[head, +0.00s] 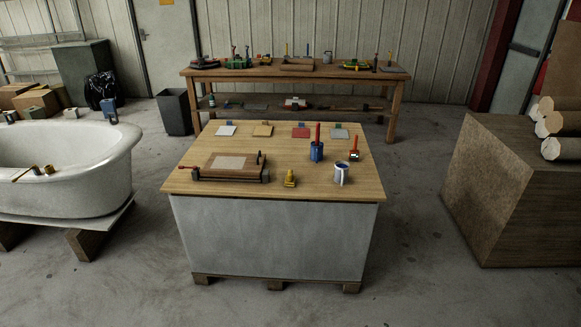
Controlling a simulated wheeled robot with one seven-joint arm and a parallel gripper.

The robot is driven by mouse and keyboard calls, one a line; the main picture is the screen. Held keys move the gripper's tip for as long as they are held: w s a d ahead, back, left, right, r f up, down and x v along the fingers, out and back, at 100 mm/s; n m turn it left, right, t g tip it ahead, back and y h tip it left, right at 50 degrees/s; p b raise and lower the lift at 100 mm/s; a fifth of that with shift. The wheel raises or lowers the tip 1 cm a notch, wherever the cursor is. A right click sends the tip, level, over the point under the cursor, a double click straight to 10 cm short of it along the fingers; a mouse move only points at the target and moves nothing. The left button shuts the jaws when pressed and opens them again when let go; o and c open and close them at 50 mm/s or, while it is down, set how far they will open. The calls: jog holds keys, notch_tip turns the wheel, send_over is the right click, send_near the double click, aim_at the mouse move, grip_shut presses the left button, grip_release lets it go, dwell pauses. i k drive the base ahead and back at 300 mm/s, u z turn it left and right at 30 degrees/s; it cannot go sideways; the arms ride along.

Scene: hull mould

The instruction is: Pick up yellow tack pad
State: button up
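A row of flat square pads lies along the back of the wood-topped work table (230,160). The yellow-tan pad (263,130) is second from the left and looks like the yellow tack pad. A whitish pad (226,130) is to its left, and a red pad (300,132) and a grey pad (338,134) are to its right. A small darker piece shows at the back edge of each pad. My gripper is not in view.
On the table are a framed board (227,164), a small yellow item (290,179), a white mug (341,173), a blue cup (317,151) and a red-handled tool (354,150). A white hull-like tub (90,150) stands left, a brown block (500,200) right, a workbench (290,70) behind.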

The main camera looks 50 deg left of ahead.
aim_at(289, 180)
jog(key=u, duration=1)
jog(key=i, duration=1.2)
jog(key=u, duration=1.65)
jog(key=i, duration=1.7)
jog(key=u, duration=0.4)
